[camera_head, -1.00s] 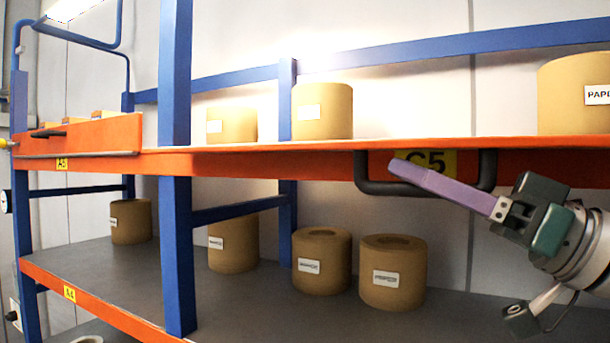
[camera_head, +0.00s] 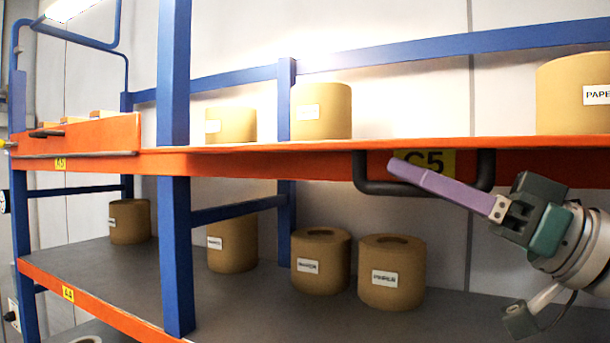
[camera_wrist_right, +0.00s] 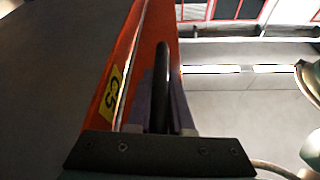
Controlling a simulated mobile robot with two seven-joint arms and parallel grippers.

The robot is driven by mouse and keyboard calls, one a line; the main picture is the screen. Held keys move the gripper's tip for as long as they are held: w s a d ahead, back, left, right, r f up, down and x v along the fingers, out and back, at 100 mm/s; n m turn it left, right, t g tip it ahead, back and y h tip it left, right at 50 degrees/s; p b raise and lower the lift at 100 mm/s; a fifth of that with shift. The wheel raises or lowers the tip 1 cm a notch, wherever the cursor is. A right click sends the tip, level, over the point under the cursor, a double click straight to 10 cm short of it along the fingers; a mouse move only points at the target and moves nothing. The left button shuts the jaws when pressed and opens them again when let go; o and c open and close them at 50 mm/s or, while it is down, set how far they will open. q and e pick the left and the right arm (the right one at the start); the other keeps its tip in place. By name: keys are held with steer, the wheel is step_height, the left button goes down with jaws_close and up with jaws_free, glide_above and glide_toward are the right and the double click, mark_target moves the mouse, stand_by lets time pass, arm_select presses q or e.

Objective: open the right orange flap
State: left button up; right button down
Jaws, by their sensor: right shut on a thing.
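The right orange flap (camera_head: 320,166) is a long orange panel along the upper shelf's front edge, with a yellow C5 label. A black bar handle (camera_head: 372,186) sticks out from it around the label. My right gripper (camera_head: 405,172), with purple fingers, reaches in from the right and is shut on this handle. In the right wrist view the handle (camera_wrist_right: 161,85) runs between the two fingers, and the orange panel (camera_wrist_right: 122,75) lies just left of them. The fingertips partly cover the label. My left gripper is not in view.
A blue post (camera_head: 175,250) rises between the sections. Paper rolls stand on the upper shelf, and more (camera_head: 392,272) stand on the grey lower shelf. Open space lies below the handle.

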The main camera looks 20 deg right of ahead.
stand_by(0.3)
steer(key=m+p, duration=0.1)
steer(key=r+m+t+h+p, duration=0.1)
steer(key=p, duration=0.1)
steer(key=shift+s+a+r+m+p, duration=0.15)
steer(key=shift+a+r+m+p, duration=0.05)
steer(key=shift+r+m+p, duration=0.1)
steer(key=shift+f, duration=0.25)
steer(key=c, duration=0.8)
jaws_free()
steer(key=shift+s, duration=0.15)
steer(key=shift+s+d+f+b, duration=0.15)
steer(key=shift+s+f+b, duration=0.05)
steer(key=shift+f+b, duration=0.1)
steer(key=b+v, duration=0.2)
steer(key=v, duration=0.7)
